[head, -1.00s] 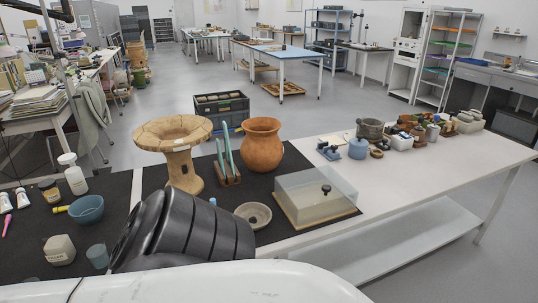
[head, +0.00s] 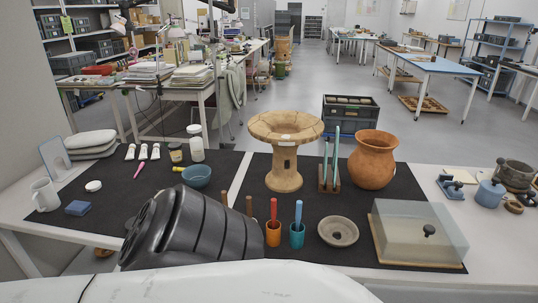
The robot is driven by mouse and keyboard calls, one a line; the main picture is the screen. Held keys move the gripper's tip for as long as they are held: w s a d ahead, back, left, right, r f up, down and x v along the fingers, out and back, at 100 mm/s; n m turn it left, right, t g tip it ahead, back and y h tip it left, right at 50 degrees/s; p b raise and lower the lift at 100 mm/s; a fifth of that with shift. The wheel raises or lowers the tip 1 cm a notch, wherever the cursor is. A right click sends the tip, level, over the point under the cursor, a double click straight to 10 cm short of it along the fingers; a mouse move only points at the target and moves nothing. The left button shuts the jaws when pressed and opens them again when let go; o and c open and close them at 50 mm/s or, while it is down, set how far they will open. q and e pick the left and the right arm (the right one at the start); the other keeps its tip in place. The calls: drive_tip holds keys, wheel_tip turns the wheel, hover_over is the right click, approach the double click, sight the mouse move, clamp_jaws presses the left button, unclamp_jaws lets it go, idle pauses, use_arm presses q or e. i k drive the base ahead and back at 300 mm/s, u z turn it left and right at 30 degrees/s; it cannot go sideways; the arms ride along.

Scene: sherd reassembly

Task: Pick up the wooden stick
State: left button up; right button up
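Two brown sticks that look wooden stand upright on the dark mat (head: 385,241): one brown stick (head: 224,199) and, to its right, a second brown stick (head: 249,206). Their lower ends are hidden behind a black ribbed part of my own body. Just right of them, a red stick (head: 274,209) stands in an orange cup (head: 273,236), and a blue stick (head: 298,212) stands in a teal cup (head: 297,237). Neither of my grippers shows in the head view.
A pedestal vessel (head: 285,165), a rack with teal upright pieces (head: 329,178) and an orange pot (head: 373,160) stand behind the cups. A shallow grey dish (head: 338,231) and a clear-covered box (head: 420,230) lie to the right. A blue bowl (head: 197,176) is behind left.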

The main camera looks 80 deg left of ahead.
sight(250, 207)
drive_tip(key=u, duration=2.35)
